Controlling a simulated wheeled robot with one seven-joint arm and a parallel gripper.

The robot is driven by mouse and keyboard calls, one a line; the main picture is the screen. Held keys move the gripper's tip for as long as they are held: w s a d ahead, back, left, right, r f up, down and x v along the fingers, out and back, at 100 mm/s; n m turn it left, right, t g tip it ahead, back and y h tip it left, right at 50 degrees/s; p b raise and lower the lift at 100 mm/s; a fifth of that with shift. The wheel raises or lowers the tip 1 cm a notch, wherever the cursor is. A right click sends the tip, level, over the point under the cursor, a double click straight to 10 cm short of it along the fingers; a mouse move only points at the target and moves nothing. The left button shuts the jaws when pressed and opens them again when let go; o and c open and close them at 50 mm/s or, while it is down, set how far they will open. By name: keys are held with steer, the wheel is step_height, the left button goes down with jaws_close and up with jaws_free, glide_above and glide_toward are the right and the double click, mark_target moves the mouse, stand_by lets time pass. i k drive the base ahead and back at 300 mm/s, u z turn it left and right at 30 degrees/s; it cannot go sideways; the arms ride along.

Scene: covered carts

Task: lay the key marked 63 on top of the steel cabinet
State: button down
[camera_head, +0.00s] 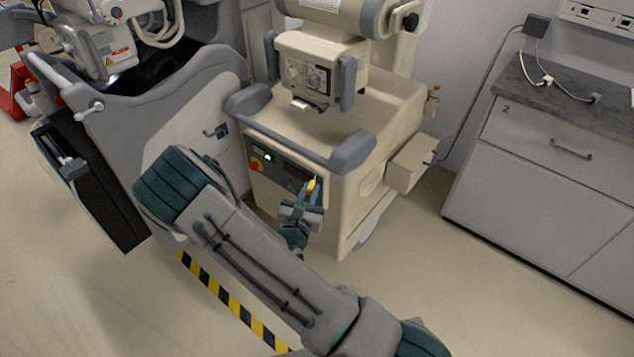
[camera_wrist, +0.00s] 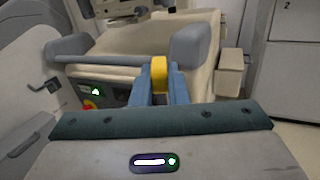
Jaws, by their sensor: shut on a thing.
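My gripper (camera_head: 309,194) is shut on a small yellow thing (camera_head: 311,186), held up in front of the beige machine's panel. In the wrist view the yellow thing (camera_wrist: 159,70) sticks up between the two blue fingers of my gripper (camera_wrist: 159,85). No number can be read on it, and I cannot tell from its shape that it is the key. A grey cabinet (camera_head: 515,205) with drawers stands at the right, apart from my gripper. A 2 is marked on its front; whether it is the steel cabinet, I cannot tell.
The beige wheeled machine (camera_head: 375,165) with grey bumpers stands between my gripper and the cabinet. A grey machine (camera_head: 190,115) is at the left. Cables and plugs lie on the cabinet's dark worktop (camera_head: 570,95). Open floor (camera_head: 430,270) lies in front of the cabinet.

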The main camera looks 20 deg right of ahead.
mark_target(601, 116)
steer(key=u, duration=2.3)
steer(key=k, duration=2.8)
steer(key=z, duration=3.1)
steer(key=i, duration=0.15)
steer(key=u, duration=0.2)
